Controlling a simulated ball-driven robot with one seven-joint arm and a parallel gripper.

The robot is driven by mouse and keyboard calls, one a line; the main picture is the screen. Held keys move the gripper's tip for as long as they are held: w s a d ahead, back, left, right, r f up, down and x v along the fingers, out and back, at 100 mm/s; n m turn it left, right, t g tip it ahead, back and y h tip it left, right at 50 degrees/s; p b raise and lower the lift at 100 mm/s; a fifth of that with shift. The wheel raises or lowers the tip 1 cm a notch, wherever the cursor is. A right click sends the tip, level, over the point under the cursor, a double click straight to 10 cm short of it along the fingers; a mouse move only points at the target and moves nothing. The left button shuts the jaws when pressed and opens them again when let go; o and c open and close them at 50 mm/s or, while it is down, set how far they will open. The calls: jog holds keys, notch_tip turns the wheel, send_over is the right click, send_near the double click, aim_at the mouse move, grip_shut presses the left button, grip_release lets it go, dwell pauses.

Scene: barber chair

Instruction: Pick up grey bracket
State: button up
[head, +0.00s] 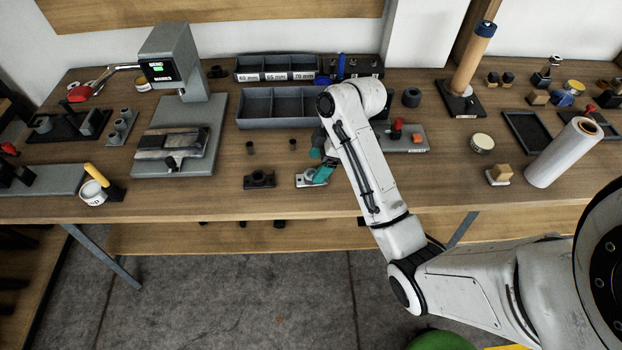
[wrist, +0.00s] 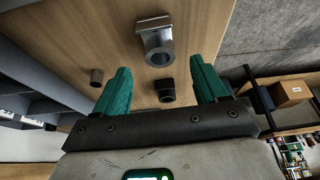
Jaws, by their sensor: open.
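The grey bracket (head: 304,181) lies on the wooden workbench near its front edge in the head view, with its right part hidden by my gripper. In the wrist view the same grey bracket (wrist: 157,42) shows a flat foot and a round bored collar, just past the fingertips. My gripper (head: 318,163) is right at the bracket, its teal fingers spread. In the wrist view my gripper (wrist: 160,66) is open with nothing held between the fingers. I cannot tell whether a finger touches the bracket.
A dark bracket (head: 259,180) stands left of the grey one. Small dark bushings (head: 249,148) lie behind. Grey divided bins (head: 275,122) stand farther back. A press (head: 184,125) stands left, and a grey fixture with a red knob (head: 408,147) stands right. The front edge is close.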

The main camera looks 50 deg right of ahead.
aim_at(314, 171)
jog(key=shift+x, duration=2)
jog(key=shift+s+d, duration=0.1)
jog(key=shift+s, duration=0.05)
jog(key=shift+c, duration=0.3)
jog(key=c, duration=1.2)
jog(key=shift+o, duration=0.2)
